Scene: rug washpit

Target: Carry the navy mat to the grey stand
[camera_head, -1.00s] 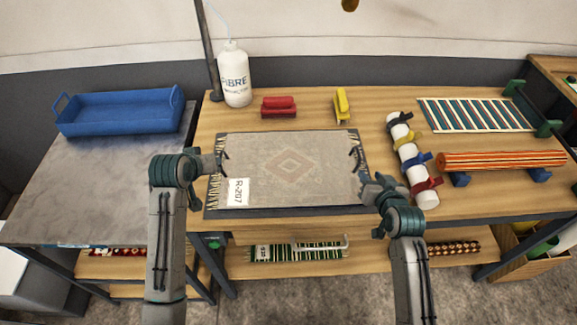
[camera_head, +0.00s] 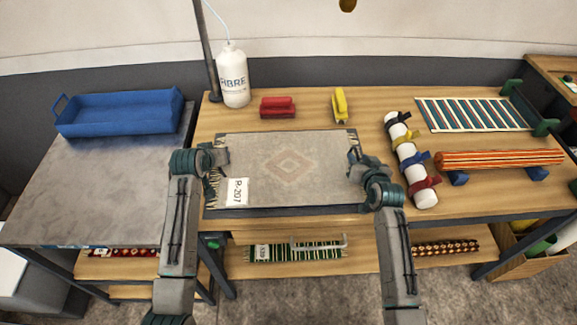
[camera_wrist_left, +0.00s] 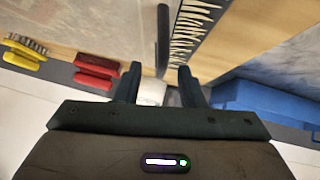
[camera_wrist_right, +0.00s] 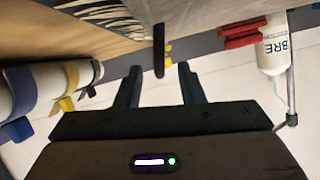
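The navy mat (camera_head: 290,211) lies flat on the wooden bench and looks nearly black. A faded grey fringed rug (camera_head: 285,165) with a tag covers most of it. Dark upright handles stand at its two ends; one shows in the left wrist view (camera_wrist_left: 162,38), one in the right wrist view (camera_wrist_right: 158,50). My left gripper (camera_head: 222,157) is open at the left end; its fingers (camera_wrist_left: 157,68) are apart, just short of the handle. My right gripper (camera_head: 356,155) is open at the right end, its handle just ahead between the fingertips. The grey stand (camera_head: 95,195) is at left.
A blue tray (camera_head: 118,112) sits at the stand's back. Behind the mat are a white bottle (camera_head: 234,78), a dark pole, a red brush (camera_head: 278,107) and a yellow brush (camera_head: 341,104). A strapped white roll (camera_head: 411,160) lies right of the mat. The stand's front is clear.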

